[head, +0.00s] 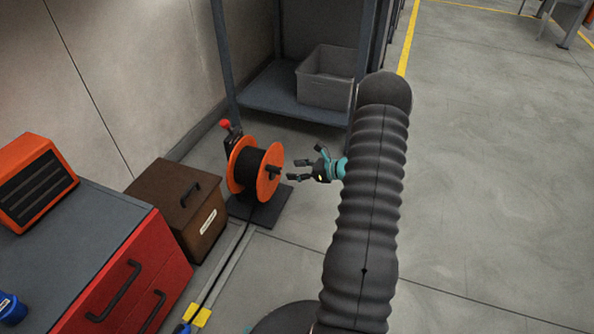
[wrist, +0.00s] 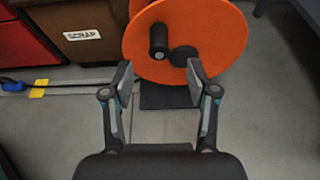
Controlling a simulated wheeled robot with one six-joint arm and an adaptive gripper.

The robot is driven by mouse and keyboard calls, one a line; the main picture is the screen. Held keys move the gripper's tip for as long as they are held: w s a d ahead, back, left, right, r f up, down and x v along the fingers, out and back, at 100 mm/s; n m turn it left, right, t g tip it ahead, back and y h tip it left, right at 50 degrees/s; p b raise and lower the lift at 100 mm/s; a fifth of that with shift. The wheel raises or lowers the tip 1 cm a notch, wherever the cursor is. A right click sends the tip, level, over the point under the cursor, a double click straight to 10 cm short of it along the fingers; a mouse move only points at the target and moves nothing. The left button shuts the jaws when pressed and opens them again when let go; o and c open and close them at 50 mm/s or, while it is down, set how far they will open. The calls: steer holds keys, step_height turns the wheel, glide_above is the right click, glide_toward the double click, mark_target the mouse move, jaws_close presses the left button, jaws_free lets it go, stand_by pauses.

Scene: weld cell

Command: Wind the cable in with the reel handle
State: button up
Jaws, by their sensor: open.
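The cable reel (head: 269,185) has orange flanges and stands on a dark base plate on the floor. Black cable (head: 251,170) is wound between the flanges, and a length runs from it along the floor. The black reel handle (head: 275,170) sticks out of the near flange; it shows in the wrist view (wrist: 158,41) beside a dark hub (wrist: 184,56). My gripper (head: 297,170) is open and empty, just right of the reel and facing the handle. In the wrist view my gripper (wrist: 159,77) has its fingers apart below the handle, not touching it.
A red knob (head: 225,124) sits on a post behind the reel. A brown scrap box (head: 178,208) and red cabinet (head: 140,280) stand left. A shelf (head: 285,95) with a grey bin (head: 327,78) stands behind. Yellow pieces (head: 202,317) lie by the floor cable. Floor at right is clear.

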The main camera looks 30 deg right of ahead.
mark_target(275, 170)
steer(key=shift+b+x, duration=0.9)
steer(key=shift+x, duration=3.45)
steer(key=shift+a, duration=0.1)
steer(key=c, duration=0.9)
steer(key=shift+c, duration=0.2)
